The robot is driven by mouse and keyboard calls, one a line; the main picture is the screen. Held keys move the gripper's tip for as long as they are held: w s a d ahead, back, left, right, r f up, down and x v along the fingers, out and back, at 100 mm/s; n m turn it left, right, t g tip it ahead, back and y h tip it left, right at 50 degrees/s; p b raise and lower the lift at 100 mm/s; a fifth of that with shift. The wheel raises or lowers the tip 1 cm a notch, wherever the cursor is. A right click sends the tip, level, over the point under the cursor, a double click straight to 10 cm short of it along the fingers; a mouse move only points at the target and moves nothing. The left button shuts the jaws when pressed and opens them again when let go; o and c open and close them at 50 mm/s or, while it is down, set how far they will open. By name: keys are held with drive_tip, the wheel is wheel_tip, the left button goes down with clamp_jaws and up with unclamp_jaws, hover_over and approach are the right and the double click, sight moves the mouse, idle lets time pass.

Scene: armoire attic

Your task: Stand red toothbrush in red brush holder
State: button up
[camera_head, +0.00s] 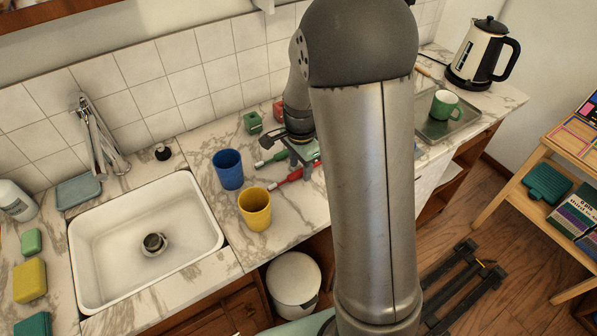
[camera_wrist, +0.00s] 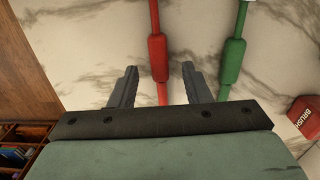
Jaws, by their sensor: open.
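The red toothbrush (camera_head: 290,179) lies flat on the marble counter. In the wrist view the red toothbrush (camera_wrist: 158,58) runs between the two fingers of my gripper (camera_wrist: 159,80), which are apart with a gap on each side. In the head view my gripper (camera_head: 303,152) is low over the counter, partly hidden by my arm. The red brush holder (camera_head: 278,111) stands near the wall, partly behind my arm.
A green toothbrush (camera_head: 269,160) lies beside the red one. A green holder (camera_head: 253,122) stands left of the red holder. A blue cup (camera_head: 228,169) and a yellow cup (camera_head: 255,209) stand toward the sink (camera_head: 205,245). A metal tray (camera_head: 450,125) with a green mug (camera_head: 445,105) is right.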

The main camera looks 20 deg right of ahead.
drive_tip(key=shift+f, duration=0.4)
clamp_jaws()
drive_tip(key=shift+r, duration=0.15)
